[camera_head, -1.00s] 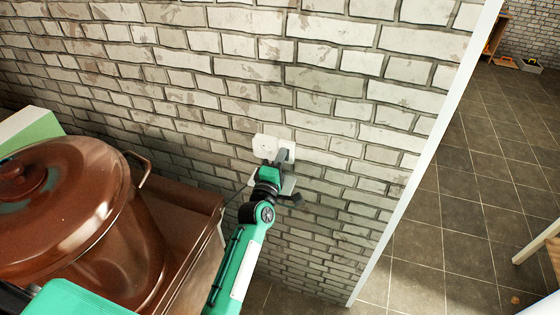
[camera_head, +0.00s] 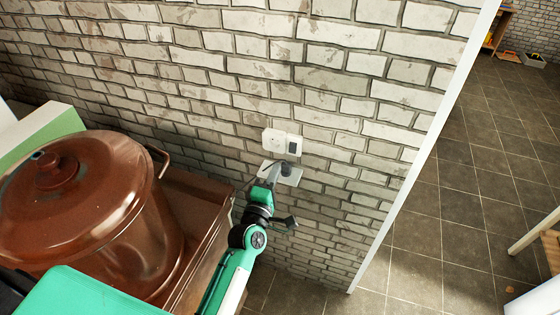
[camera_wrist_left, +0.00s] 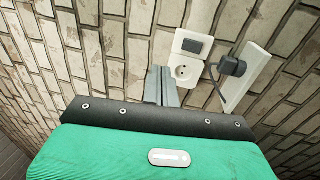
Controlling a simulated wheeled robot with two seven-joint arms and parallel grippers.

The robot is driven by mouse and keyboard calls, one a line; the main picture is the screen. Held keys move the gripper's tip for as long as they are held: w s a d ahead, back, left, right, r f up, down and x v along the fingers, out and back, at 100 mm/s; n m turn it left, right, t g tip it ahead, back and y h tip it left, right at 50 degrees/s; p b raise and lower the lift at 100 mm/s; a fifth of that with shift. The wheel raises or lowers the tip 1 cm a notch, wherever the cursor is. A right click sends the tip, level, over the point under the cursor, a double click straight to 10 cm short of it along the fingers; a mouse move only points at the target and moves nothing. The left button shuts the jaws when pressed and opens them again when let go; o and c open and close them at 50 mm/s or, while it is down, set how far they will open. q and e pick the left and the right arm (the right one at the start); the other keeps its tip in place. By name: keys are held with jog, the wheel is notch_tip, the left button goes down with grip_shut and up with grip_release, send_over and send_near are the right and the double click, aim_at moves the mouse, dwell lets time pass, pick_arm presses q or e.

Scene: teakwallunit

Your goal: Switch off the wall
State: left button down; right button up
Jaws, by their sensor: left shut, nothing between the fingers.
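The wall switch (camera_head: 293,143) is a small dark rocker on a white plate, beside a round white socket (camera_head: 272,138), on the brick wall. In the left wrist view the switch (camera_wrist_left: 193,46) sits above the socket (camera_wrist_left: 183,71). My left gripper (camera_head: 274,174) is just below the switch plate in the head view, its fingers closed and empty. In the left wrist view the fingertips (camera_wrist_left: 161,75) lie beside the socket, lower left of the switch; whether they touch the wall is unclear. Whether the switch is on or off cannot be told. My right gripper is out of view.
A second white plate (camera_wrist_left: 243,84) with a black plug (camera_wrist_left: 232,66) is close to the gripper. A brown lidded pot (camera_head: 80,210) stands on a brown cabinet (camera_head: 200,185) at the left. A white wall edge (camera_head: 425,150) and open tiled floor (camera_head: 470,220) lie to the right.

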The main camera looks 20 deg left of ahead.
pick_arm(q)
jog(key=shift+s+r, duration=0.1)
jog(key=shift+s, duration=0.6)
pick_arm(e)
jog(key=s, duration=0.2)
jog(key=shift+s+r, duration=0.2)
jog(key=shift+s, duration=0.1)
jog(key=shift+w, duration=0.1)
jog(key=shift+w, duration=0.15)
